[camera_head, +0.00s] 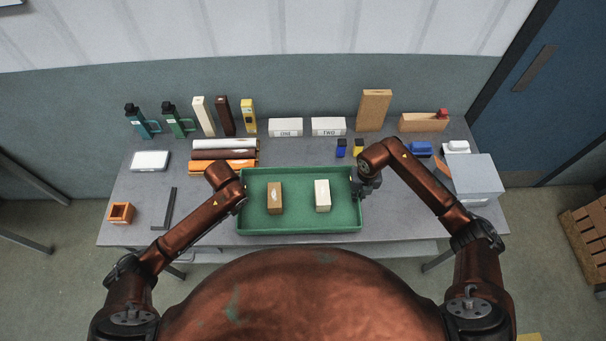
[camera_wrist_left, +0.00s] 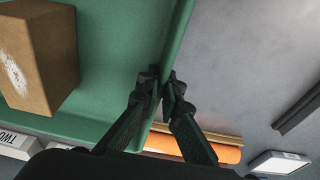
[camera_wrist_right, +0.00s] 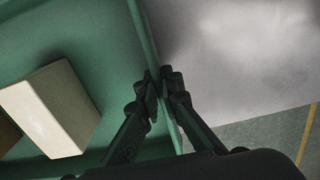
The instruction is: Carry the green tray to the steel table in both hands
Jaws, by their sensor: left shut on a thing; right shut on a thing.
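The green tray (camera_head: 300,224) is at the front middle of the grey table (camera_head: 415,225); I cannot tell whether it rests on it or is slightly raised. A brown block (camera_head: 274,197) and a cream block (camera_head: 322,195) stand inside it, apart. My left gripper (camera_wrist_left: 160,88) is shut on the tray's wall at its left end in the head view. My right gripper (camera_wrist_right: 159,84) is shut on the wall at the opposite end. In the head view my right gripper (camera_head: 360,184) shows at the tray's right end, while the left fingers are mostly hidden by the wrist.
Rolls (camera_head: 224,155) lie behind the tray's left end. Two white boxes (camera_head: 286,127) stand at the back, and a grey box (camera_head: 477,177) is at the right. An orange holder (camera_head: 121,213) sits front left. A wooden crate (camera_head: 588,240) is on the floor at right.

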